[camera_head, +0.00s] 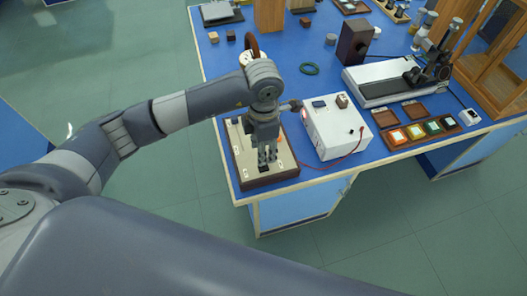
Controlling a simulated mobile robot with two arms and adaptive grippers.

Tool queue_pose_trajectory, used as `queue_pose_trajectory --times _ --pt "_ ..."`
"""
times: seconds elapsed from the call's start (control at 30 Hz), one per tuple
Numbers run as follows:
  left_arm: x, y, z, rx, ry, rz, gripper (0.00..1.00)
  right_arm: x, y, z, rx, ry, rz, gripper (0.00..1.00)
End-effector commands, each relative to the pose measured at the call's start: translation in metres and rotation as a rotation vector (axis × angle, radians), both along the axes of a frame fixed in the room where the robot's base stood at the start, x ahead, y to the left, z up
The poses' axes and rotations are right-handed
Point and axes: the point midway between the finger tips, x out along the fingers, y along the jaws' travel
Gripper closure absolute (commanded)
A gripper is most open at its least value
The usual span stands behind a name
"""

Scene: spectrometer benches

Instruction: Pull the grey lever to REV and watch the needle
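A panel (241,160) with a dark brown frame and a pale face lies at the front left corner of the blue bench. It bears several small white labels and a small orange part. My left gripper (267,160) points down over the middle of this panel and covers part of it. Its fingers are too small to tell open from shut. I cannot make out the grey lever or the REV mark; the gripper may hide them. A white box (334,128) stands right of the panel, with a red lead near it. No needle can be read. My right gripper is not in view.
A white and black instrument (380,84) and a brown tray (421,131) of coloured squares are to the right. Wooden cabinets stand at the far right. The bench's front edge runs just before the panel.

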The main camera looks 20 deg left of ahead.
Motion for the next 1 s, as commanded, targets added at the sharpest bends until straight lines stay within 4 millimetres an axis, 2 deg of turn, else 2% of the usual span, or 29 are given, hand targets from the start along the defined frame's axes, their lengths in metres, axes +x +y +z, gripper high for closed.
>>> queue_pose_trajectory --times 0.1,0.23,0.6,0.63,0.77,0.8,1.0 --pt "-0.001 0.0 -0.018 -0.001 0.004 0.001 0.62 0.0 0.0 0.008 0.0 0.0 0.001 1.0" --pt "-0.001 -0.001 -0.032 -0.002 0.002 -0.001 0.62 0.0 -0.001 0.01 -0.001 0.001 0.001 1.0" --pt "0.0 -0.001 -0.039 -0.002 -0.001 -0.002 0.62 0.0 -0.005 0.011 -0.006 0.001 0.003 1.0" --pt "0.0 -0.001 -0.039 -0.002 -0.001 -0.002 0.66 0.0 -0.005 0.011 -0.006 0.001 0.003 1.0" --pt "0.0 -0.001 -0.039 -0.002 -0.001 -0.002 0.96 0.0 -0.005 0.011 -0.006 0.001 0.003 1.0" --pt "0.0 -0.001 -0.039 -0.002 -0.001 -0.002 1.0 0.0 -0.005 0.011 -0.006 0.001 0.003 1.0" --pt "0.0 0.0 -0.039 -0.003 -0.002 -0.002 1.0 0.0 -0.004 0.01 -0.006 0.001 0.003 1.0"
